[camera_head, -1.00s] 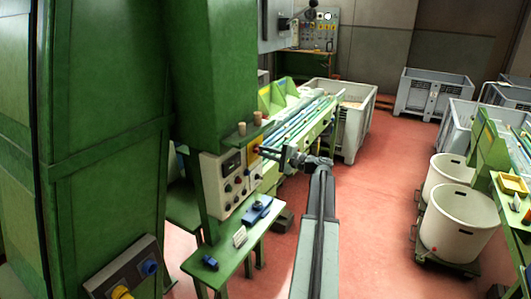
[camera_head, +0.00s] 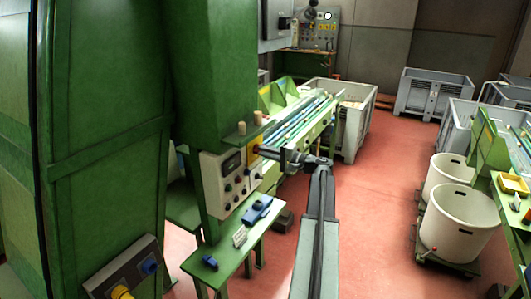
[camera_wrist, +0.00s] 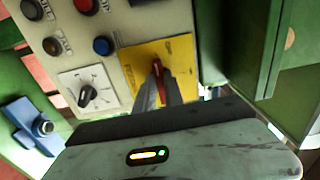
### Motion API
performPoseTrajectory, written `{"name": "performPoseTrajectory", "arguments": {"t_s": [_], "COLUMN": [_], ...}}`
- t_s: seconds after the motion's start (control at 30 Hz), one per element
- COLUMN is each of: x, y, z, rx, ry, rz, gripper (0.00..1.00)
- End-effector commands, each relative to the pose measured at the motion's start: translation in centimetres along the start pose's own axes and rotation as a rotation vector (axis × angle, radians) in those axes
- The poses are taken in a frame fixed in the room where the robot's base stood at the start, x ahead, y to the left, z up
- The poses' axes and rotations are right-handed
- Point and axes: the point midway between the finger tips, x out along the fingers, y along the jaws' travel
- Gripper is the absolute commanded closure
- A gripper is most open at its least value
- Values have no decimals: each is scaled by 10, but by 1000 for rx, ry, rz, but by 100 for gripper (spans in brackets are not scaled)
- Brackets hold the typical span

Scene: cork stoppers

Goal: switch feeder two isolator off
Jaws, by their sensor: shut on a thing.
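A red rotary handle (camera_wrist: 157,68) sits on a yellow plate (camera_wrist: 181,51) at the edge of a cream control panel (camera_wrist: 101,19) in the wrist view. The handle lies roughly along the picture's vertical. My gripper (camera_wrist: 158,84) is shut on the handle, and its fingers cover the lower part. I cannot read any label naming feeder two.
A black selector knob (camera_wrist: 87,96) and several push buttons, one blue (camera_wrist: 102,45), are beside the plate. A blue device (camera_head: 257,210) lies on the green bench (camera_head: 226,257) below. A green machine column (camera_wrist: 245,45) stands close on the right in the wrist view.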

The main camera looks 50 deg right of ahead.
Motion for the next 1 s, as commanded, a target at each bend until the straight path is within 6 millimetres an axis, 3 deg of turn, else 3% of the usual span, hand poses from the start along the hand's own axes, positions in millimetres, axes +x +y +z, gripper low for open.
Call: {"name": "performPoseTrajectory", "arguments": {"t_s": [0.03, 0.07, 0.13, 0.47, 0.8, 1.0], "x": [0, 0, 0, -2, -62, -78], "y": [1, 1, 0, 0, 0, 0], "z": [0, 0, 0, 0, 0, 0], "rx": [-2, -2, -2, 0, -1, -1], "ry": [-1, -1, -1, 0, 2, 0], "rz": [2, 2, 2, 1, 1, 1], "gripper": [100, 85, 65, 65, 65, 65]}}
